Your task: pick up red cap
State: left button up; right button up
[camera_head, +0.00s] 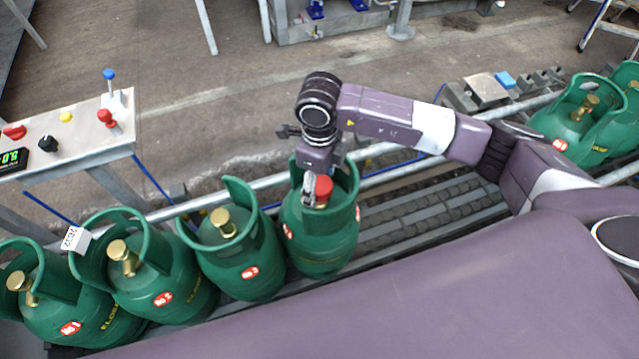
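The red cap (322,189) sits at the top of a green gas cylinder (318,243), inside its collar, over where the valve is on the others. My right gripper (312,187) points down into that collar, with a grey finger at the left side of the cap. The cap partly hides behind the gripper. I cannot tell whether the fingers are closed on it or only beside it. My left gripper is not in view.
Several green cylinders with bare brass valves (222,222) stand in a row to the left on the conveyor (425,212). More cylinders (578,118) stand at the right. A control panel (75,140) with buttons is at the left. The conveyor just right of the capped cylinder is empty.

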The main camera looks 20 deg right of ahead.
jog(key=c, duration=1)
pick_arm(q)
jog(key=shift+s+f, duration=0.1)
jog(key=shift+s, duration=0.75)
pick_arm(e)
jog(key=shift+r, duration=0.1)
jog(key=shift+w+r, duration=0.1)
